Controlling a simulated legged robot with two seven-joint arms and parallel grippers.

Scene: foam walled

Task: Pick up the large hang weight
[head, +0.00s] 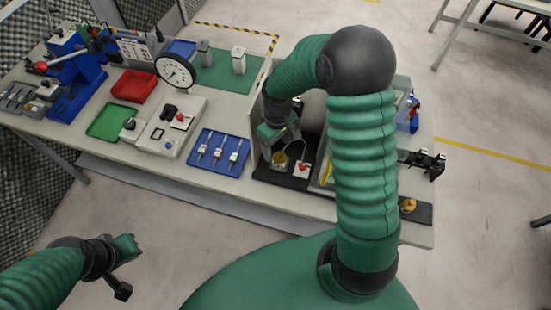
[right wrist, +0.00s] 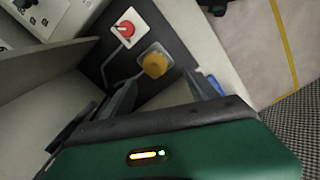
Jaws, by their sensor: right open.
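A brass-yellow round piece (head: 280,159), which looks like the hang weight, stands on a black mat in the walled bay of the table. In the right wrist view this yellow piece (right wrist: 154,65) lies ahead of my fingertips. My right gripper (head: 283,147) is over it, pointing down; it is open, and its fingers (right wrist: 160,95) are apart with nothing between them. The arm covers part of the bay in the head view. My left gripper (head: 126,250) is off the table at lower left; its jaw state is unclear.
A red knob on a white plate (head: 303,168) sits close beside the yellow piece; it shows in the wrist view (right wrist: 125,28). A pale wall (head: 258,100) bounds the bay's left. A blue tray (head: 219,153) lies left of it. Another yellow piece (head: 409,205) is at the front right.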

